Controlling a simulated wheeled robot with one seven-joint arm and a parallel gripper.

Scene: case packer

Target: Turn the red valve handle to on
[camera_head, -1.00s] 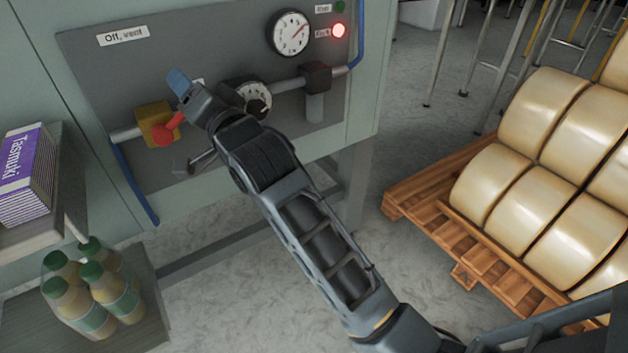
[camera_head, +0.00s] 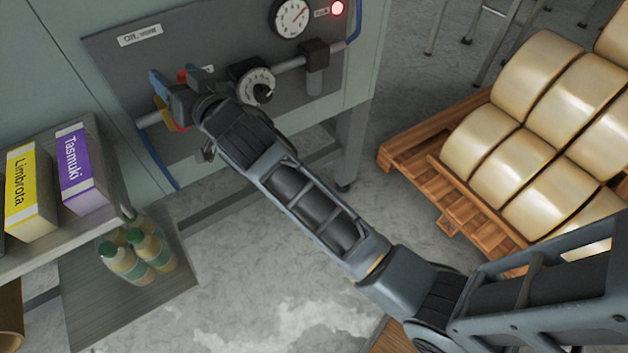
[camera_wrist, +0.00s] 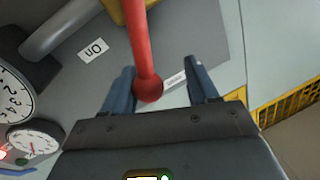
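The red valve handle (camera_wrist: 146,50) runs down between my gripper's two fingers in the wrist view, its ball end near the palm. An "On" label (camera_wrist: 93,50) is on the grey panel left of the handle in the wrist view.
A dial knob (camera_head: 256,84) and a round gauge (camera_head: 290,17) sit on the panel right of my gripper, near a lit red lamp (camera_head: 337,8). A shelf with boxes (camera_head: 82,168) and bottles (camera_head: 148,245) stands at left. A loaded pallet (camera_head: 430,155) is at right.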

